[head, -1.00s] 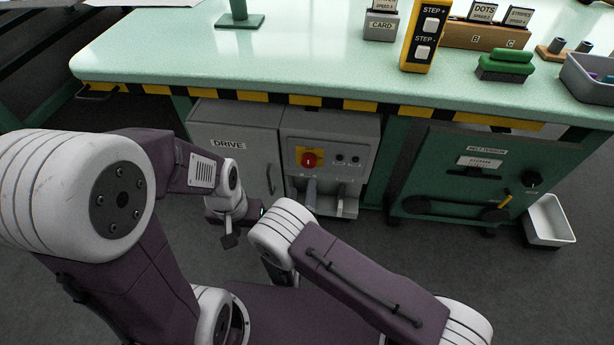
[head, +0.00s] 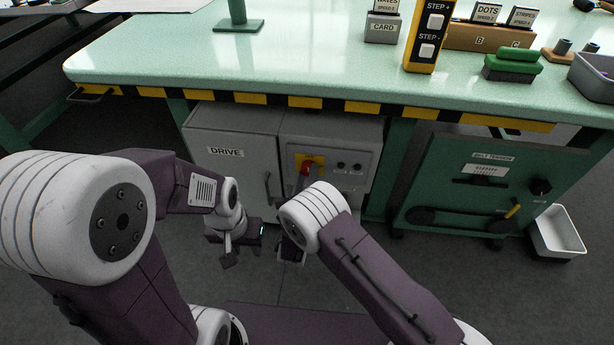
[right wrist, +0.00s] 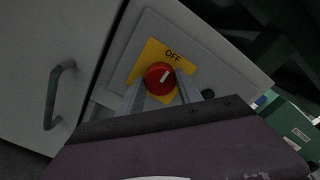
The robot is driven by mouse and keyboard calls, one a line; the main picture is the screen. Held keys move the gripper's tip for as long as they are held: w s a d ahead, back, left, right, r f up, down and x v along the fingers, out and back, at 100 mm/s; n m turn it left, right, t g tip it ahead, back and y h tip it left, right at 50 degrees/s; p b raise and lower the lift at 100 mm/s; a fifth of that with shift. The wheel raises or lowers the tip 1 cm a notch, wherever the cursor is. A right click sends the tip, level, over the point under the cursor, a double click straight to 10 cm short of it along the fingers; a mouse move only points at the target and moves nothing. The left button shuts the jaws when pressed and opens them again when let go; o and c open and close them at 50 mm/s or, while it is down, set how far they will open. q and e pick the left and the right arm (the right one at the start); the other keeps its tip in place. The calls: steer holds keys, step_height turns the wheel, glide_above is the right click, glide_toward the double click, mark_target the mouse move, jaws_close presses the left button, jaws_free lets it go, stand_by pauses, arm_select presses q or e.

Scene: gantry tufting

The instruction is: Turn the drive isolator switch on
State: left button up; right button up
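The drive isolator switch (head: 306,166) is a red knob on a yellow plate, on the grey panel right of the DRIVE door. In the right wrist view the red knob (right wrist: 160,76) carries a pale mark, and the word OFF shows on the plate above it. My right gripper (right wrist: 159,84) is open, one finger on each side of the knob; I cannot tell whether they touch it. In the head view my right arm hides most of this gripper. My left gripper (head: 232,245) hangs low in front of the DRIVE door; its fingers are unclear.
The DRIVE cabinet door (head: 235,165) has a bar handle (right wrist: 56,95) left of the switch. Small round controls sit right of the plate. The striped table edge (head: 300,101) overhangs the panel. A green belt tension panel (head: 470,185) and a white bin (head: 557,232) stand right.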

steer(key=c, duration=0.4)
steer(key=shift+o, duration=0.3)
steer(key=shift+m, duration=0.3)
steer(key=m+p, duration=0.1)
steer(key=m, duration=0.2)
steer(key=m+p, duration=0.1)
steer(key=m, duration=0.3)
steer(key=shift+d+m, duration=0.1)
steer(key=shift+m, duration=0.2)
steer(key=m+p, duration=0.1)
steer(key=m, duration=0.8)
steer(key=shift+f+p, duration=0.15)
steer(key=shift+p, duration=0.2)
steer(key=shift+m, duration=0.5)
